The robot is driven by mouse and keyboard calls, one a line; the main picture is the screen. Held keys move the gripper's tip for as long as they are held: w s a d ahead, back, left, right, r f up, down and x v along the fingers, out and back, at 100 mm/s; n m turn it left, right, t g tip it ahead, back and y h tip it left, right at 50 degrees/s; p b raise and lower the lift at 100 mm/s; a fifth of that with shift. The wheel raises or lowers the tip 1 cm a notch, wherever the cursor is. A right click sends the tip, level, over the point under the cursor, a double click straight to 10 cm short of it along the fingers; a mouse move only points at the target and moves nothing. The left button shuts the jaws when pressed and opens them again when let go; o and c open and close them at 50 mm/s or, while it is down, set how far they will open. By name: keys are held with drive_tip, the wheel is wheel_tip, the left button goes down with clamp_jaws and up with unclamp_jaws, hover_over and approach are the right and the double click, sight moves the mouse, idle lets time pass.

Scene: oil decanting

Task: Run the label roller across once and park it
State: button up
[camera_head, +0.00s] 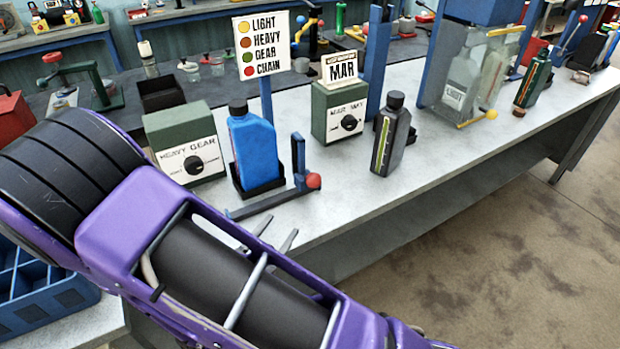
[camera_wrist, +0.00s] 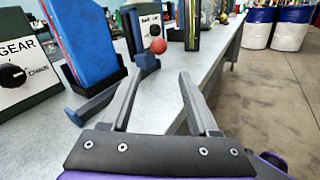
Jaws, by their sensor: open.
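The blue fixture (camera_head: 299,160) at the bench's front edge has an upright post, a low bar and a red ball (camera_head: 313,181). It looks like the label roller, but I cannot be sure. A blue jug (camera_head: 255,148) stands upright in a black holder beside it. The wrist view shows the red ball (camera_wrist: 158,46) just beyond my fingertips and the jug (camera_wrist: 88,38) to the left. My gripper (camera_head: 278,232) is open and empty near the front edge, apart from the ball; it also shows in the wrist view (camera_wrist: 160,76).
Green HEAVY GEAR box (camera_head: 165,130) and green box (camera_head: 325,118) with a dial stand behind. A dark bottle (camera_head: 391,140) stands upright farther right. A colour sign (camera_head: 261,45) rises behind the jug. The bench front (camera_head: 440,160) right of the dark bottle is clear.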

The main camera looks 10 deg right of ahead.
sight(310, 185)
drive_tip(key=x, duration=1.7)
drive_tip(key=shift+w, duration=0.2)
clamp_jaws()
idle(0.8)
